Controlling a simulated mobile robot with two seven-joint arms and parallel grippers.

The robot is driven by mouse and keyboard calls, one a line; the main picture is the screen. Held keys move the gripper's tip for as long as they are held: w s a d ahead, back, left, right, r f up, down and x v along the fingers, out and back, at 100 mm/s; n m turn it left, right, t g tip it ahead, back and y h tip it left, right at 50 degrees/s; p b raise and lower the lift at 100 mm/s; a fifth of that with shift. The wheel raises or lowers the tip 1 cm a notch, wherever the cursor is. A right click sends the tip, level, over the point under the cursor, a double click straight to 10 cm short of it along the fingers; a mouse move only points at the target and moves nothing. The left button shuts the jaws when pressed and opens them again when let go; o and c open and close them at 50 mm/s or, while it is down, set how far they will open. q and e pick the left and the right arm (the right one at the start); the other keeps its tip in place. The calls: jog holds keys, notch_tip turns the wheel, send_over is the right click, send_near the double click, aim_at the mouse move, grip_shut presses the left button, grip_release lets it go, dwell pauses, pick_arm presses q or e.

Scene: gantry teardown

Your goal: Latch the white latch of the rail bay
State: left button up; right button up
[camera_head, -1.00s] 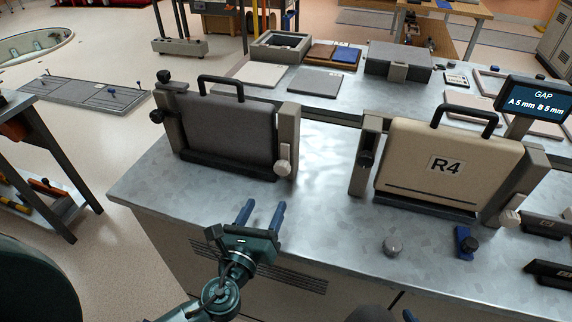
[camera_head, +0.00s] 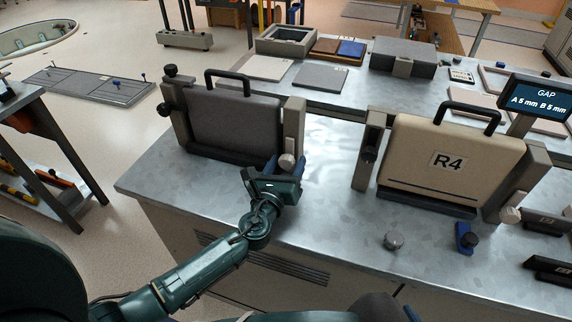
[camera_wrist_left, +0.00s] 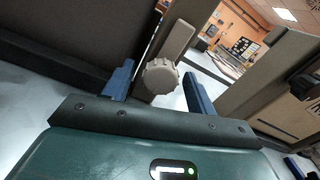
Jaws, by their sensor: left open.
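A white latch knob (camera_head: 287,161) sits low on the right post (camera_head: 294,125) of the left bay, which holds a dark grey panel (camera_head: 232,122) with a black handle. My left gripper (camera_head: 286,168) is open at this knob, with its blue fingers on either side of it. The left wrist view shows the ribbed knob (camera_wrist_left: 160,77) between the two open fingers (camera_wrist_left: 158,70), with gaps on both sides; contact cannot be made out.
A grey round knob (camera_head: 393,240) and a blue block with a black knob (camera_head: 466,237) stand on the metal bench (camera_head: 330,215) in front of the R4 bay. A display (camera_head: 535,97) reads GAP A 5 mm B 5 mm. The bench between the bays is clear.

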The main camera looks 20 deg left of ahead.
pick_arm(q)
jog(key=c, duration=1)
pick_arm(e)
jog(key=shift+w+r, duration=0.1)
jog(key=shift+r, duration=0.05)
